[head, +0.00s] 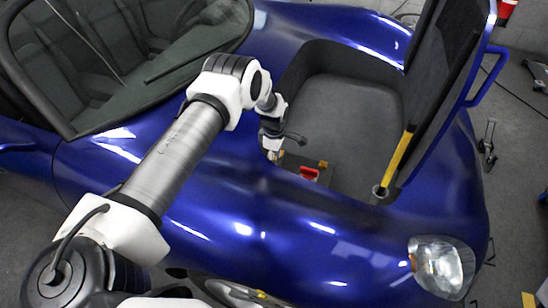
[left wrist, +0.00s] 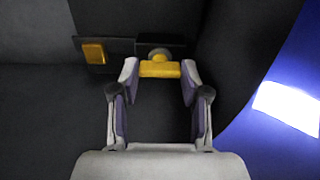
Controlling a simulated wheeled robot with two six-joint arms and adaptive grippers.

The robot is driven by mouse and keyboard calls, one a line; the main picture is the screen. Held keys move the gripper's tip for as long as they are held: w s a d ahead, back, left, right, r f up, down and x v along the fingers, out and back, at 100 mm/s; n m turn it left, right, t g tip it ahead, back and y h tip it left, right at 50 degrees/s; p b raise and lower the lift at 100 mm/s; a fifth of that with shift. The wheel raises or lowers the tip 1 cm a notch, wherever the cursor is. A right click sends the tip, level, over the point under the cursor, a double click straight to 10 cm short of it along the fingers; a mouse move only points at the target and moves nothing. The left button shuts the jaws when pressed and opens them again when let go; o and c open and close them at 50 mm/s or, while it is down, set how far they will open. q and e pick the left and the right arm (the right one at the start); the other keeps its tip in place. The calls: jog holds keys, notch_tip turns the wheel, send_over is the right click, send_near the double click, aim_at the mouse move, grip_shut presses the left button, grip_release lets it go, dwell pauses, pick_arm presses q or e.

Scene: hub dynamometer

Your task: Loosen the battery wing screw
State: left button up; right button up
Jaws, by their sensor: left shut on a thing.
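The yellow wing screw (left wrist: 160,69) sits in front of a dark bracket, with a round grey part behind its bar. My left gripper (left wrist: 159,78) is shut on it, one fingertip at each end of the yellow bar. In the head view my left arm reaches over the blue car into the open front compartment, and the left gripper (head: 278,154) is low at its near left corner. The wing screw is too small to make out there. My right gripper is not in view.
An orange-yellow block (left wrist: 94,53) sits left of the screw. A red part (head: 309,173) lies right of the gripper in the compartment (head: 340,115). The raised lid (head: 440,75) and a yellow strut (head: 398,160) stand at right. The blue compartment edge is close by.

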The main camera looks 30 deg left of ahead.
pick_arm(q)
jog(key=o, duration=1.1)
jog(key=shift+o, duration=0.2)
notch_tip(320, 180, up, 12)
